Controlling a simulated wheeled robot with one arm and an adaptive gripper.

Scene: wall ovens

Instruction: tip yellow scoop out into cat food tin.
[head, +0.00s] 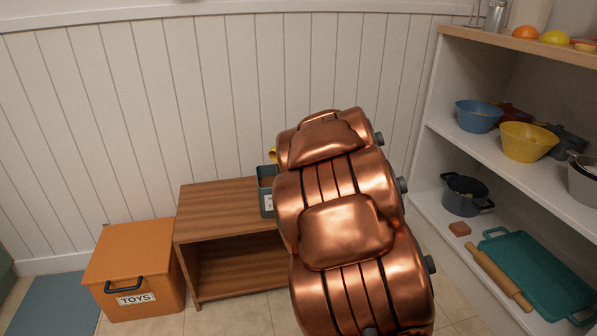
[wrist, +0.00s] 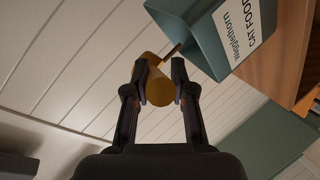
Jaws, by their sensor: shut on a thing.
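The yellow scoop (wrist: 160,90) is between the fingertips of my gripper (wrist: 159,74) in the wrist view, which is shut on it. The scoop's far end is close to the open rim of the dark green cat food tin (wrist: 208,58). I cannot tell whether anything is in the scoop or whether it touches the tin. In the head view the tin (head: 266,190) stands on the wooden cabinet, partly behind my copper arm. A small bit of the yellow scoop (head: 273,155) shows just above the tin. The arm hides my gripper there.
The wooden cabinet (head: 215,196) has free top to the left of the tin. An orange toy box (head: 130,262) stands to its left. White shelves on the right hold a blue bowl (head: 478,116), a yellow bowl (head: 526,142), a pot (head: 464,195) and a teal tray (head: 541,272). A panelled wall is behind.

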